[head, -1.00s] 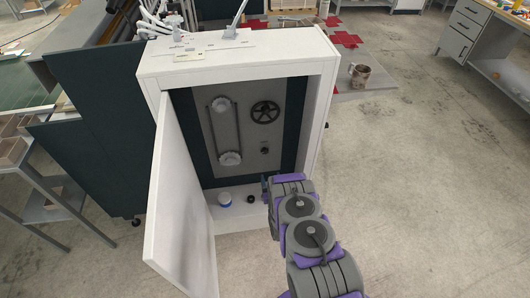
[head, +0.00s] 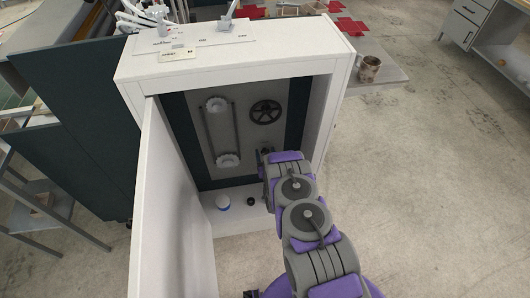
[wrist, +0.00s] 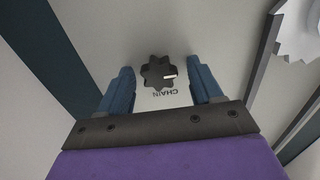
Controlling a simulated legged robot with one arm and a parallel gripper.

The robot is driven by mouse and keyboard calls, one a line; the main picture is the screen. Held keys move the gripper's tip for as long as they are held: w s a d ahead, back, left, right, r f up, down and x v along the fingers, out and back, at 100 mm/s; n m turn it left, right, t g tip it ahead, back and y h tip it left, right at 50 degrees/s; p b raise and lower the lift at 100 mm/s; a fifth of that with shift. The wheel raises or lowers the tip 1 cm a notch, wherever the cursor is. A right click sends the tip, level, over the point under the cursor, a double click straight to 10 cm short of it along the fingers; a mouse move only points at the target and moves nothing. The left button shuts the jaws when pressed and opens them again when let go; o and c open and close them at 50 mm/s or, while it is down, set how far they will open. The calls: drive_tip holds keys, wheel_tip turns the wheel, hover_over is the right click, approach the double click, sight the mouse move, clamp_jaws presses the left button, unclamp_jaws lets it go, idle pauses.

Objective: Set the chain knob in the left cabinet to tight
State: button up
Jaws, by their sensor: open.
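The chain knob (wrist: 158,73) is a dark, lobed knob with a white mark on its right side in the wrist view. The word CHAIN is printed beside it on the grey panel (wrist: 205,30). My gripper (wrist: 161,82) is open, with one blue finger on each side of the knob and gaps showing between. In the head view my gripper (head: 265,152) is inside the open white cabinet (head: 235,64), near the panel's lower right, and it largely hides the knob. The tight setting's mark cannot be made out.
The cabinet door (head: 172,215) stands open at the left. A black handwheel (head: 265,111) and a chain on two sprockets (head: 228,160) are on the panel.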

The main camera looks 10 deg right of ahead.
drive_tip(key=shift+c, duration=0.2)
drive_tip(key=c, duration=1)
drive_tip(key=shift+m, duration=0.3)
drive_tip(key=m+p, duration=0.1)
drive_tip(key=m, duration=0.3)
drive_tip(key=shift+s+d+m, duration=0.1)
drive_tip(key=shift+d+m, duration=0.05)
drive_tip(key=shift+m, duration=0.15)
drive_tip(key=m+p, duration=0.3)
drive_tip(key=m, duration=0.1)
drive_tip(key=shift+m, duration=0.3)
drive_tip(key=m+p, duration=0.1)
drive_tip(key=m, duration=0.2)
drive_tip(key=shift+d+f+m, duration=0.1)
drive_tip(key=shift+m, duration=0.2)
drive_tip(key=shift+f+m, duration=0.2)
drive_tip(key=shift+m, duration=2.1)
